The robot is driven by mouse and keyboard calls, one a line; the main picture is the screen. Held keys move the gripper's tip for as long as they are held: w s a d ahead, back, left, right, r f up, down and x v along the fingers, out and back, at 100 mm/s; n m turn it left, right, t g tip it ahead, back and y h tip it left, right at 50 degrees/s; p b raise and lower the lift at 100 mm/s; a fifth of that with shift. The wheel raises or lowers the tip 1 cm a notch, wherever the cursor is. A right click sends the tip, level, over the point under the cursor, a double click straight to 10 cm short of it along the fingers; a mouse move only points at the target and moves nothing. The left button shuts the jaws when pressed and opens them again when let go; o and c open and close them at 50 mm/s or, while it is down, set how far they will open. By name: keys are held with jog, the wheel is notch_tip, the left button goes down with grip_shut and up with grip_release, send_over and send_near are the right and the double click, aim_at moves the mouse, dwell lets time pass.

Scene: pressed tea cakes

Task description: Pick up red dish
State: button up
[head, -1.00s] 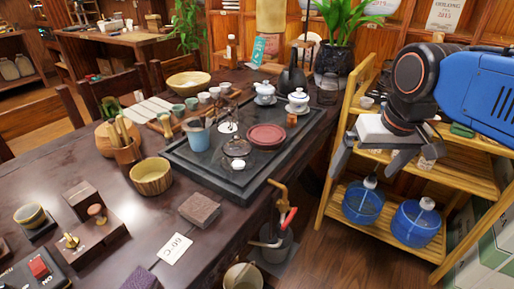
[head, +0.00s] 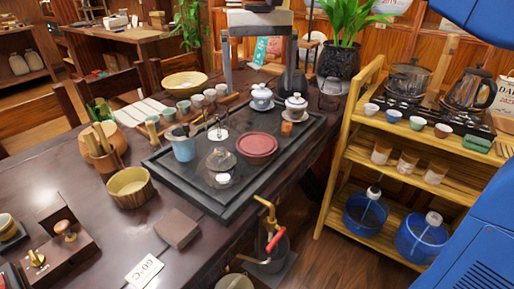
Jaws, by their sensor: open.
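The red dish (head: 257,146) is a round, shallow, dark red plate. It lies flat on the dark tea tray (head: 205,200), right of the tray's middle. My gripper (head: 258,66) is at the top middle of the head view, above and beyond the dish in the picture. Its two grey fingers are wide apart and point down, with nothing held between them. The dish is in full view and apart from the fingers. How high the fingers are above the table is hard to tell.
On the tray near the dish stand a glass lidded vessel (head: 221,160), a blue-grey cup (head: 183,148), two white lidded bowls, one of them here (head: 295,107), and a small orange-brown cup (head: 286,128). A potted plant (head: 338,62) stands behind. A wooden shelf (head: 345,125) is at the right.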

send_over(257, 144)
jog(key=f, duration=1.1)
jog(key=shift+d+f, duration=0.25)
jog(key=shift+f, duration=0.05)
jog(key=shift+a+f, duration=0.15)
jog(key=shift+f, duration=1.25)
jog(key=shift+a+f, duration=0.1)
jog(key=shift+f, duration=1.25)
jog(key=shift+w, duration=0.1)
jog(key=c, duration=1.2)
